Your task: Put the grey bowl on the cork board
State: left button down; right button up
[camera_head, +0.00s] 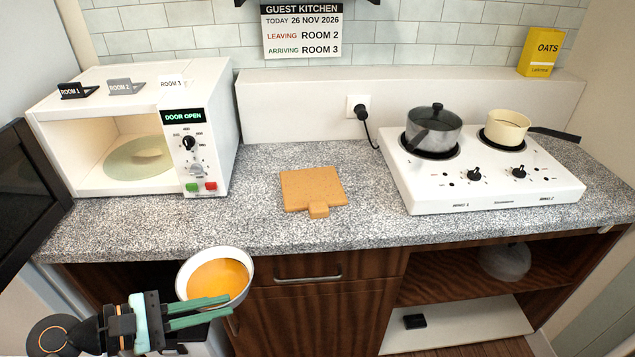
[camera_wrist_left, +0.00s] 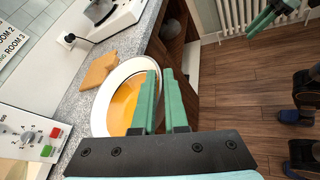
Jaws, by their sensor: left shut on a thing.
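The bowl (camera_head: 249,269) has a pale rim and inside and holds orange liquid. It also shows in the left wrist view (camera_wrist_left: 101,107). It is in the air in front of the counter edge, close to level. My left gripper (camera_head: 228,306) is shut on the bowl's near rim, with one green finger inside and one outside. The cork board (camera_head: 312,187) lies flat and empty on the counter, beyond the bowl and to its right in the head view. My right gripper (camera_wrist_left: 255,14) shows only in part at the top of the left wrist view.
The microwave (camera_head: 215,130) stands left with its dark door (camera_head: 28,200) swung open towards me. A white hob (camera_head: 490,185) with a lidded pot (camera_head: 434,130) and a cream pan (camera_head: 507,128) stands right. The grey speckled counter (camera_head: 365,215) around the board is clear.

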aim_at(312, 185)
jog(key=i+l+u, duration=0.15)
jog(key=l, duration=0.35)
jog(key=i+l+u, duration=0.1)
jog(key=l, duration=0.45)
jog(key=i+l+u, duration=0.15)
jog(key=l, duration=0.4)
